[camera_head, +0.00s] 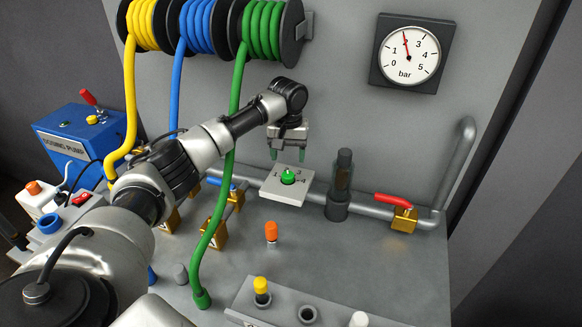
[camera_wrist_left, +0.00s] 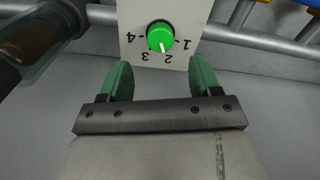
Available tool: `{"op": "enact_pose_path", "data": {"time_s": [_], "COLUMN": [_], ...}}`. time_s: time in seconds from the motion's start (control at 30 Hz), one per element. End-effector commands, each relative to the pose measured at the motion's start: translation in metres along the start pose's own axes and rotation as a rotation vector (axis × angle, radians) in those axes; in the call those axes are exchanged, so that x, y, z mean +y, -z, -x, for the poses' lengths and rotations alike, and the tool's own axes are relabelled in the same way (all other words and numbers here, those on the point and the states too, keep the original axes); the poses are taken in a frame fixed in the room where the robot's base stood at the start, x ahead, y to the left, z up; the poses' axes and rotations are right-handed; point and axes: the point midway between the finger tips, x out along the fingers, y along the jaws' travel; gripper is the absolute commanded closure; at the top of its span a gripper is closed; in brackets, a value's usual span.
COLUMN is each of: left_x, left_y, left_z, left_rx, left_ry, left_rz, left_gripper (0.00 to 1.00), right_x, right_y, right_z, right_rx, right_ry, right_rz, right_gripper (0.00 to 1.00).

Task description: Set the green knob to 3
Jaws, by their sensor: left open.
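The green knob (camera_head: 288,177) sits on a white square plate (camera_head: 283,196) on the pipe. The left wrist view shows the knob (camera_wrist_left: 158,36) close up, with printed numbers 1 to 4 around its lower side. Its white pointer mark points down and slightly right, at the 2. My left gripper (camera_head: 288,154) is open and empty, with green fingertips, just above and behind the knob. In the left wrist view my left gripper's fingertips (camera_wrist_left: 161,68) are apart, just short of the knob and not touching it. My right gripper is not in view.
A bar gauge (camera_head: 423,60) on the wall reads about 2. A dark upright cylinder (camera_head: 343,175) and a red-handled valve (camera_head: 404,219) stand right of the plate. A green hose (camera_head: 225,185) hangs left of it. An orange-capped piece (camera_head: 271,232) stands in front.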

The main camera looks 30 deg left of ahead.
Motion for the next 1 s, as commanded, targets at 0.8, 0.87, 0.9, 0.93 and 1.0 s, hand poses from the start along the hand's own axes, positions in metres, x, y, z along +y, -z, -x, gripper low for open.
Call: {"op": "enact_pose_path", "data": {"time_s": [0.8, 0.87, 0.9, 0.93, 1.0], "left_x": [0.0, 0.0, 0.0, 0.0, 0.0], "left_y": [-0.001, -0.001, -0.001, -0.001, -0.001], "left_z": [-0.067, -0.067, -0.067, -0.067, -0.067], "left_rx": [-0.001, -0.001, -0.001, -0.001, -0.001], "left_ry": [0.001, 0.001, 0.001, 0.001, 0.001], "left_rz": [-0.001, -0.001, -0.001, -0.001, -0.001], "left_gripper": [0.4, 0.49, 0.55, 0.6, 0.71], "right_x": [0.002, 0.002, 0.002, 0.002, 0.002], "right_y": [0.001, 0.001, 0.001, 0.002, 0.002], "right_z": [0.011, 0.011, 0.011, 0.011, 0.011], "right_rx": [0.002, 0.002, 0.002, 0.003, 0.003], "right_ry": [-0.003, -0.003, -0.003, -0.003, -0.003], "right_rz": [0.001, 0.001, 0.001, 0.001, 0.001], "right_gripper": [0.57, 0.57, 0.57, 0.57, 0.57]}}
